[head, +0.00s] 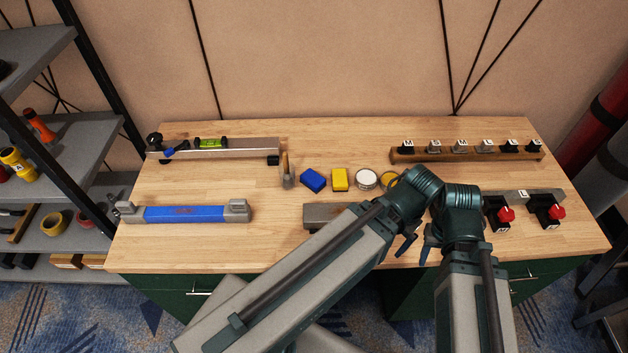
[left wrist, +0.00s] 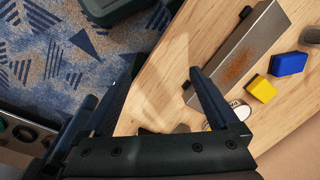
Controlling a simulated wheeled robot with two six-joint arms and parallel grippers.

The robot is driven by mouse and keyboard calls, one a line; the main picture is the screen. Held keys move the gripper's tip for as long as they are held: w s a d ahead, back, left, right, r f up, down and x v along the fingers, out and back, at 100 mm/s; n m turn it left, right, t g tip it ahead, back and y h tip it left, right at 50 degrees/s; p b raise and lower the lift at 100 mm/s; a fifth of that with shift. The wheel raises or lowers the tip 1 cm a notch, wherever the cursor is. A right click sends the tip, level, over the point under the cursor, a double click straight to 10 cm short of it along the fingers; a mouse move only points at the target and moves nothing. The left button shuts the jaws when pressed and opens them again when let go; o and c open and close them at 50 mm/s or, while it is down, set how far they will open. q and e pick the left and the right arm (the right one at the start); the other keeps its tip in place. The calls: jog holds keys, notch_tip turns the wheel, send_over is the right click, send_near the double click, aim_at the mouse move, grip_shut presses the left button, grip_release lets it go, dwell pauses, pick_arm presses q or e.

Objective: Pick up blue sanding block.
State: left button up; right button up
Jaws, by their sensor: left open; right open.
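The blue sanding block (head: 313,180) lies on the bench, just left of a yellow block (head: 340,179). In the left wrist view the blue block (left wrist: 288,63) is at the right, beyond the yellow block (left wrist: 260,88). My left gripper (left wrist: 155,88) is open and empty over the bench's front part, apart from the blue block, beside the end of a rust-stained metal bar. Arm links cover much of both grippers in the head view.
A round white-topped tin (head: 366,179) and a yellow tin (head: 391,180) stand right of the blocks. The metal bar (head: 327,214) lies in front. A blue-and-grey bar (head: 185,214) and a level (head: 211,143) lie left. A peg rail (head: 465,153) stands at back right.

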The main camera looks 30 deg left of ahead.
pick_arm(q)
jog(key=shift+o, duration=0.5)
jog(key=r+m+h+p, duration=0.1)
jog(key=m, duration=1.6)
send_over(313, 179)
notch_tip(313, 179, down, 9)
jog(key=b, duration=0.8)
jog(key=shift+r, duration=0.2)
